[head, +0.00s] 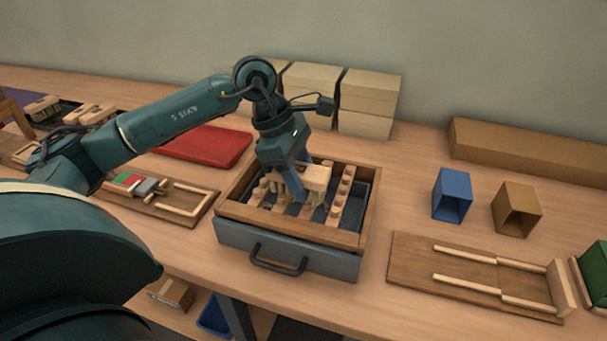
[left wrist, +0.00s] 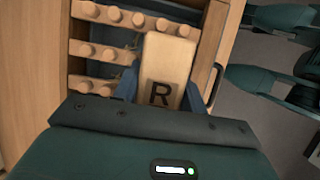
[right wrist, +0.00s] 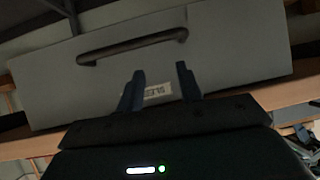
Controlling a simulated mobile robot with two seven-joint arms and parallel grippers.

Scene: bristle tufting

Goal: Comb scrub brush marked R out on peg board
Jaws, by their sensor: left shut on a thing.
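The scrub brush is a pale wooden block with tufts below it (head: 316,177). In the left wrist view its top shows a black R (left wrist: 170,62). My left gripper (head: 294,184) is shut on the brush, with a blue finger on each side of it. The brush is over the peg board (head: 340,203), whose rows of wooden pegs also show in the left wrist view (left wrist: 128,18). Whether the bristles touch the pegs I cannot tell. My right gripper (right wrist: 160,85) has its fingers apart, with nothing between them, facing a grey drawer front.
The peg board lies in a wooden-rimmed box with a grey front (head: 228,236) and dark handle (head: 278,261). A red mat (head: 205,145) lies left. A blue bin (head: 452,195), a brown bin (head: 517,210) and a railed board (head: 412,262) stand right. Stacked boxes (head: 370,95) stand behind.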

